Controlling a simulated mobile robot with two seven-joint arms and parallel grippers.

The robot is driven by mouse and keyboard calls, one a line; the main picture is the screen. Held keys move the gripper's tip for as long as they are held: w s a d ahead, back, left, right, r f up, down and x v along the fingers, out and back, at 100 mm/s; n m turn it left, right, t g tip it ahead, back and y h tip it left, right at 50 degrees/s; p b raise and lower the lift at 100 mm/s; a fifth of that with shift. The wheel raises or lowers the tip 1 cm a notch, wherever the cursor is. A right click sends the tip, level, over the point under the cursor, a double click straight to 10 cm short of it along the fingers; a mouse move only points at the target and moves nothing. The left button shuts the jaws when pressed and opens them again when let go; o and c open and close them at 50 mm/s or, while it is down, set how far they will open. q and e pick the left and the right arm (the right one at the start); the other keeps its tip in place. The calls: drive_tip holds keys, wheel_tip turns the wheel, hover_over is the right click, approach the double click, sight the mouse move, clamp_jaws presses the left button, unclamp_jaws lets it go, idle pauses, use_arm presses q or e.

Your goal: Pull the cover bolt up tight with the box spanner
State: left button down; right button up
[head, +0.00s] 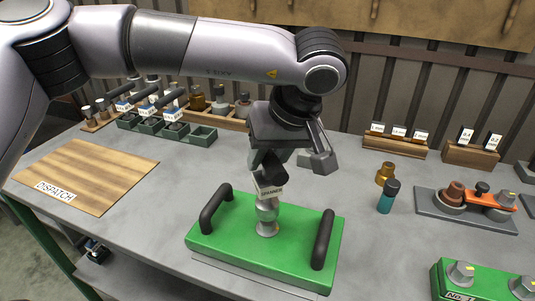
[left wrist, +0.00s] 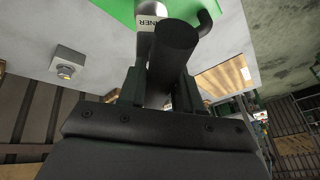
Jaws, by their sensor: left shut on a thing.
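My left gripper (head: 272,160) is shut on the black handle of the box spanner (head: 267,208), which carries a white SPANNER label. In the left wrist view the spanner's dark handle (left wrist: 174,45) sits between the two fingers. The spanner stands roughly upright over the middle of the green cover (head: 225,240). Its silver lower end meets a round metal piece on the cover. The cover bolt is hidden under it, so I cannot tell how far the socket sits on it. The cover has two black handles (head: 216,207) (head: 323,239). My right gripper is not in view.
A teal bottle (head: 386,200) and a brass part (head: 385,173) stand right of the cover. Beyond is a grey tray (head: 430,204) with parts. A second green block (head: 447,285) is front right. The wooden DISPATCH board (head: 95,170) lies left; green bins (head: 202,136) stand behind.

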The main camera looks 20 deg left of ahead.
use_arm(q)
drive_tip(key=shift+n+g, duration=0.3)
drive_tip(key=shift+n, duration=0.5)
drive_tip(key=shift+n+g, duration=0.3)
drive_tip(key=shift+n, duration=0.4)
drive_tip(key=n+g+p, duration=0.1)
drive_tip(key=n, duration=0.1)
drive_tip(key=n+p, duration=0.1)
drive_tip(key=n, duration=0.1)
drive_tip(key=shift+f+g+y, duration=0.1)
drive_tip(key=shift+g+y, duration=0.2)
drive_tip(key=shift+g, duration=0.1)
drive_tip(key=n, duration=0.2)
drive_tip(key=n+g+p, duration=0.1)
drive_tip(key=shift+f+n+g, duration=0.15)
drive_tip(key=shift+n+g, duration=0.15)
drive_tip(key=shift+n, duration=0.1)
drive_tip(key=n+g+h+p, duration=0.1)
drive_tip(key=n, duration=0.2)
drive_tip(key=shift+f, duration=0.2)
